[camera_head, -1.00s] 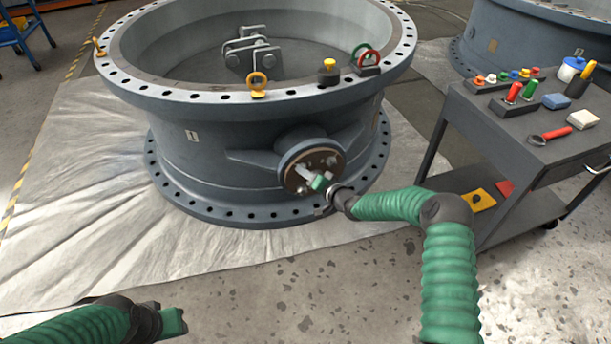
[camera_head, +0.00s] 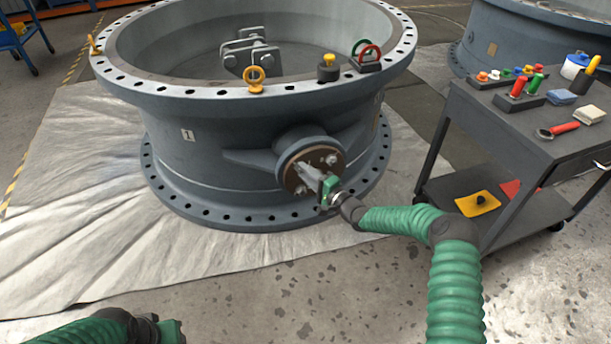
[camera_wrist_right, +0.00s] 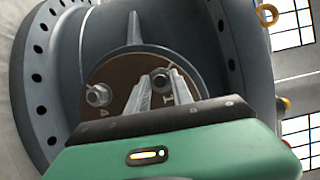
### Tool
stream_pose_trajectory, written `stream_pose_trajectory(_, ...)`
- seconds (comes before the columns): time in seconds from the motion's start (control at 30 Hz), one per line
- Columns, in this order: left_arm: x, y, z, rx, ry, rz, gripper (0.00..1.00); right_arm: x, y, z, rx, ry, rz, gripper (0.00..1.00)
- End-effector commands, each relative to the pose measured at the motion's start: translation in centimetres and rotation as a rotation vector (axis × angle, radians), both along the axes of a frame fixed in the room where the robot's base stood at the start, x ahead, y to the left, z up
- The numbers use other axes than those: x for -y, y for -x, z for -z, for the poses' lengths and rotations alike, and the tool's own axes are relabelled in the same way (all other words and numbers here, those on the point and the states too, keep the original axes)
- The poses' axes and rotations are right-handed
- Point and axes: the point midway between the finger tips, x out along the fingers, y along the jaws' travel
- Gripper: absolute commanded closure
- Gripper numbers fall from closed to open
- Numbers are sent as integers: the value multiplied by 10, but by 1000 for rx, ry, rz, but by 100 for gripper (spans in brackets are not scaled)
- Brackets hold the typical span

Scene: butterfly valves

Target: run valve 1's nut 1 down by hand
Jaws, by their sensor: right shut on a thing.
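Valve 1 (camera_head: 235,145), a large grey ring body with a plate marked 1, stands on the sheet. Its round brown flange face (camera_head: 297,181) carries studs with nuts. Nut 1 (camera_wrist_right: 161,78) is by the mark 1 in the right wrist view, partly covered by my fingers. My right gripper (camera_head: 308,171) is shut on nut 1, its fingers pointing into the flange; they also show in the wrist view (camera_wrist_right: 166,92). Another nut (camera_wrist_right: 97,95) sits on its stud by the mark 4. My left gripper (camera_head: 172,332) is at the bottom left, cut off by the frame, its fingers not clear.
A dark trolley (camera_head: 520,125) with tools and coloured items stands at the right. A yellow eyebolt (camera_head: 255,80) and small fittings sit on the valve's top rim. A second valve (camera_head: 530,40) is behind the trolley. The floor in front is clear.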

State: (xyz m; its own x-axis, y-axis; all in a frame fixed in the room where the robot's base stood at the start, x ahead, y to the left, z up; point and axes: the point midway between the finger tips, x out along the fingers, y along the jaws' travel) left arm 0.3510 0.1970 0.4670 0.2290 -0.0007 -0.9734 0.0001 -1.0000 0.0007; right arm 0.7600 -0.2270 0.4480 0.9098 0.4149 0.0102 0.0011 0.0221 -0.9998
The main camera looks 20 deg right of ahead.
Motion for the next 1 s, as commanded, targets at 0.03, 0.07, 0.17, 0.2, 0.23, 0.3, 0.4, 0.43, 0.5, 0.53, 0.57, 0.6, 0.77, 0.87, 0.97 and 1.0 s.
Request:
stream_pose_trajectory(0.03,0,0,2,0,0,0,64,2,1,6,-11,-9,4,100)
stream_pose_trajectory(0.07,0,0,2,0,0,0,64,2,1,6,-11,-14,4,100)
stream_pose_trajectory(0.17,0,0,2,0,0,0,64,2,1,6,-11,-25,4,100)
stream_pose_trajectory(0.2,0,0,2,0,0,0,64,2,1,6,-11,-27,4,100)
stream_pose_trajectory(0.23,0,0,2,0,0,0,64,2,1,5,-11,-29,4,100)
stream_pose_trajectory(0.3,0,0,2,0,0,0,64,2,1,5,-12,-30,4,100)
stream_pose_trajectory(0.4,0,0,2,0,0,0,64,2,1,6,-12,-30,5,100)
stream_pose_trajectory(0.43,0,0,2,0,0,0,64,2,1,6,-12,-30,5,100)
stream_pose_trajectory(0.5,0,0,2,0,0,0,64,3,1,6,-12,-29,5,100)
stream_pose_trajectory(0.53,0,0,2,0,0,0,64,3,1,6,-12,-29,5,100)
stream_pose_trajectory(0.57,0,0,2,0,0,0,64,3,1,6,-12,-29,5,72)
stream_pose_trajectory(0.6,0,0,2,0,0,0,64,3,1,6,-12,-29,5,66)
stream_pose_trajectory(0.77,0,0,2,0,0,0,64,2,1,4,-8,-29,3,51)
stream_pose_trajectory(0.87,0,0,2,0,0,0,64,1,1,3,-7,-29,3,51)
stream_pose_trajectory(0.97,0,0,2,0,0,0,64,1,1,2,-5,-30,2,51)
stream_pose_trajectory(1.0,0,0,2,0,0,0,64,1,1,1,-5,-30,2,51)
